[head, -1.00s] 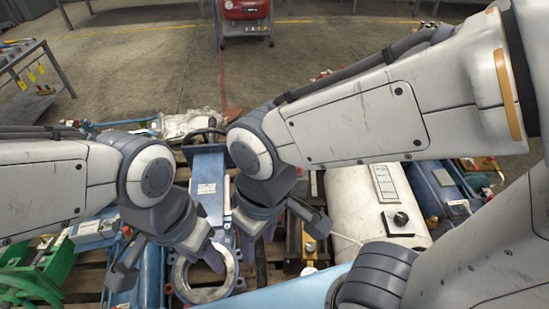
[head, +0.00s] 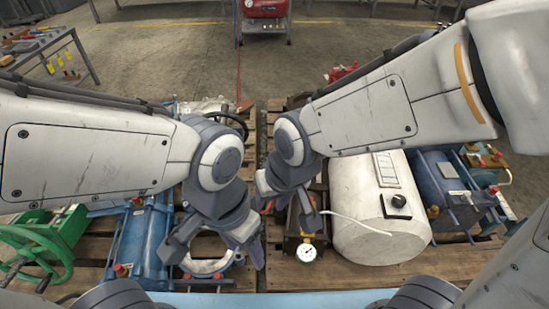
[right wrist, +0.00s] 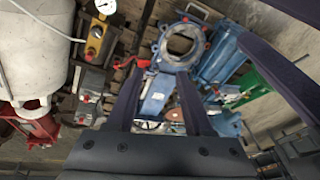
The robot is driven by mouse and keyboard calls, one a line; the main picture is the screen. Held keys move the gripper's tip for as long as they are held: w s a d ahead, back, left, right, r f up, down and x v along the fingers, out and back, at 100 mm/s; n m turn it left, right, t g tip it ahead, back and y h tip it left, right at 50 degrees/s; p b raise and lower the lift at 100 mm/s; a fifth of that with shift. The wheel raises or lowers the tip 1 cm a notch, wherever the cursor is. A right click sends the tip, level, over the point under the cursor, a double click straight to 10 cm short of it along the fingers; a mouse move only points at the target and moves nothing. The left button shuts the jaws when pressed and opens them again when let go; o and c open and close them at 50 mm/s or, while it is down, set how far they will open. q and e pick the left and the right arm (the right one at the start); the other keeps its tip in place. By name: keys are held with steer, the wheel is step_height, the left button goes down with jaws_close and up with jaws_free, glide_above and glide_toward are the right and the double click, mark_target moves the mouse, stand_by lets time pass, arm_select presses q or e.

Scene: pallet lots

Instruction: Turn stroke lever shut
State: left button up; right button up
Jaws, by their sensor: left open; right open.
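I cannot pick out a stroke lever for certain in either view. A blue valve-like body with a round metal ring flange (head: 205,267) lies on the pallet, and a dark handwheel (head: 232,122) shows behind my left wrist. My left gripper (head: 214,253) is open above the ring flange and hides part of it. My right gripper (head: 289,208) is open, between the blue body and the white tank. In the right wrist view, the right fingers (right wrist: 157,88) are apart with nothing held. The blue body (right wrist: 157,103) shows beyond and between them, with its ring flange (right wrist: 180,45) farther up.
A yellow block with a gauge (head: 307,253) stands close to the right gripper. The white tank (head: 375,225) and a blue cylinder (head: 445,190) lie to the right. A green frame (head: 45,245) and blue cylinder (head: 142,240) are at left. Open floor lies beyond the pallets.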

steer(key=w+a+f+m+t+y+b, duration=0.1)
steer(key=w+a+f+m+t+b, duration=0.15)
steer(key=w+f, duration=0.4)
steer(key=w+a+f+m+t+b, duration=0.1)
steer(key=w+f+m+t+b, duration=0.2)
steer(key=w, duration=0.7)
steer(key=w+a+f+m+t+y+b, duration=0.1)
steer(key=w+a+f+m+t+b, duration=0.2)
steer(key=w+f, duration=0.4)
steer(key=w+d+f+m+t+h+b, duration=0.1)
steer(key=w+d+f+m+t+b, duration=0.65)
steer(key=w+f+m, duration=0.45)
arm_select(q)
step_height(320, 180, down, 22)
steer(key=b, duration=0.4)
arm_select(e)
steer(key=w, duration=0.7)
steer(key=shift+a+f, duration=0.15)
steer(key=shift+a, duration=0.05)
arm_select(q)
steer(key=shift+d+r, duration=0.1)
arm_select(e)
steer(key=shift+n, duration=0.25)
jaws_close()
